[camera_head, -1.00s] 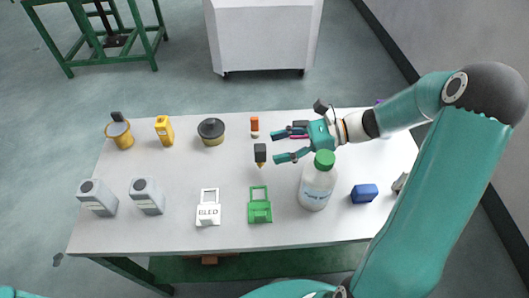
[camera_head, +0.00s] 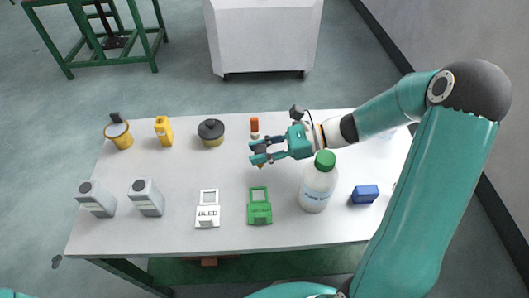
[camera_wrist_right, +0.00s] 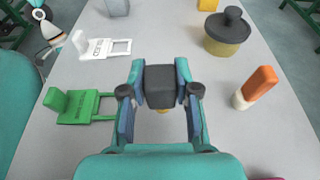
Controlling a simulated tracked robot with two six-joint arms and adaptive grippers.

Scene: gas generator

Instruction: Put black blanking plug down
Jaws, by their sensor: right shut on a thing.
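My right gripper (camera_head: 255,152) is shut on the black blanking plug, a dark block with a yellowish lower tip. In the right wrist view the plug (camera_wrist_right: 160,87) sits between the two fingers, which touch its sides. In the head view the fingers mostly hide it, and only its yellowish tip (camera_head: 261,166) shows below them. I cannot tell whether the tip touches the table (camera_head: 170,235). My left gripper is not in view.
A white bottle with a green cap (camera_head: 318,185) stands close below my right arm. An orange-and-white piece (camera_head: 254,127) and a black-lidded pot (camera_head: 211,132) are behind. Green (camera_head: 260,212) and white (camera_head: 207,215) tags lie in front. Grey containers (camera_head: 147,197) stand at left.

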